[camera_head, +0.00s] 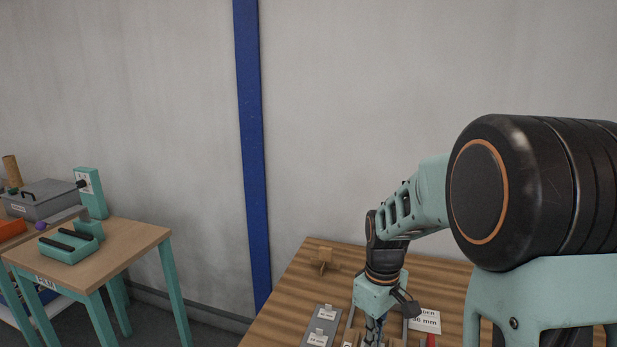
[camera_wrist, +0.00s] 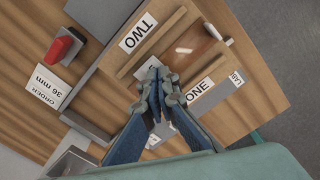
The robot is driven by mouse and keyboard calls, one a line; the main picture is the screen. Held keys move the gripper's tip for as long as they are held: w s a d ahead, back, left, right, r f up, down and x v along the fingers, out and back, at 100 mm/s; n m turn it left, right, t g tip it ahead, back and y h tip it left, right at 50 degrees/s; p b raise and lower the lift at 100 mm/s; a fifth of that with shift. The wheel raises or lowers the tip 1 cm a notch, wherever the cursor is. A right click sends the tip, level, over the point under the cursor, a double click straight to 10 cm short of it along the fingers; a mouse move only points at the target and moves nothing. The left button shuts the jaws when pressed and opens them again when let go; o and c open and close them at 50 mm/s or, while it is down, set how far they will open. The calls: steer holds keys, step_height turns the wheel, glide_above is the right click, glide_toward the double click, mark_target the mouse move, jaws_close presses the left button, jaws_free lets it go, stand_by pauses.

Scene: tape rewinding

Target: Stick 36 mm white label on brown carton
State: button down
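My gripper (camera_wrist: 160,82) points down over a wooden board with raised strips. Its two fingers converge and their tips look shut together. A small white patch (camera_wrist: 151,66) shows right at the fingertips; I cannot tell if it is held or lies behind them. The order card (camera_wrist: 44,86) reads "ORDER 36 mm"; it also shows in the head view (camera_head: 425,321). In the head view a grey plate (camera_head: 312,326) carries small white labels, one apparently marked 18 mm. I cannot pick out the brown carton with certainty; a small brown piece (camera_head: 325,261) stands at the table's back.
The wooden board (camera_wrist: 238,68) bears signs "TWO" (camera_wrist: 138,34) and "ONE" (camera_wrist: 197,91). A red block (camera_wrist: 64,46) on a dark base sits beside the order card. A separate side table (camera_head: 140,237) with a teal device (camera_head: 72,243) stands at left. The back-left tabletop is fairly clear.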

stand_by(0.5)
step_height(320, 180, up, 8)
steer(key=p, duration=0.6)
stand_by(0.4)
